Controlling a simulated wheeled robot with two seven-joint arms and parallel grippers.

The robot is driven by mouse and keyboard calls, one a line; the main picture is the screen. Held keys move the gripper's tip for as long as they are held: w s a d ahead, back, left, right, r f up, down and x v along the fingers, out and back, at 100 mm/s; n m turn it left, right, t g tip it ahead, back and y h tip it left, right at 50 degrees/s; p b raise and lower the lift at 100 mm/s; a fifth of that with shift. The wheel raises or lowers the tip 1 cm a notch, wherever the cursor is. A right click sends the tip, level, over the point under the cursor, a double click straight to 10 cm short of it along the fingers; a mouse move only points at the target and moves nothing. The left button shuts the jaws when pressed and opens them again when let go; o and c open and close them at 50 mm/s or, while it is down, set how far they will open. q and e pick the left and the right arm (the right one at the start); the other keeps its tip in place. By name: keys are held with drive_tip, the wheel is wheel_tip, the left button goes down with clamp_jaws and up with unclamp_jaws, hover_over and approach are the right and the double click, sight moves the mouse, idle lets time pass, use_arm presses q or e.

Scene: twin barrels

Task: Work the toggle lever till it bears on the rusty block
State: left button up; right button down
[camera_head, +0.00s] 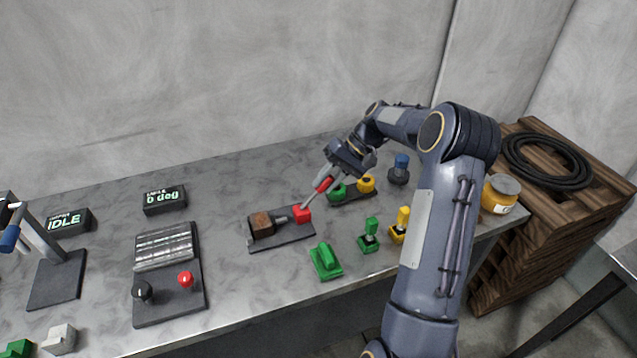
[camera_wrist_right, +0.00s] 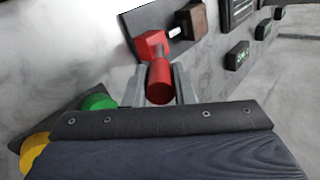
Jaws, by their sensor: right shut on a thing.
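The toggle lever has a red grip (camera_head: 323,184) on a thin metal rod that rises at a slant from a red clamp body (camera_head: 302,214). My right gripper (camera_head: 327,178) is shut on this grip. In the right wrist view the red grip (camera_wrist_right: 159,82) sits between the two fingers (camera_wrist_right: 159,91). The rusty block (camera_head: 262,224) lies on the dark base plate (camera_head: 283,239), left of the clamp body. My left gripper is out of view.
A panel with black and red knobs (camera_head: 185,280) lies left. A jar (camera_head: 500,194) stands near the right edge. Bare tabletop lies behind the clamp.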

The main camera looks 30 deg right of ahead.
drive_tip(key=shift+s+d+f+t+y+b, duration=0.15)
drive_tip(key=shift+d+f+t+y+b, duration=0.15)
drive_tip(key=shift+d+f+y+b, duration=0.55)
drive_tip(key=shift+y, duration=0.35)
drive_tip(key=c, duration=1.2)
unclamp_jaws()
drive_tip(key=shift+f, duration=0.1)
drive_tip(key=v, duration=0.7)
drive_tip(key=shift+d+r+b, duration=0.2)
drive_tip(key=shift+d+b, duration=0.1)
drive_tip(key=shift+d, duration=0.05)
drive_tip(key=shift+s, duration=0.1)
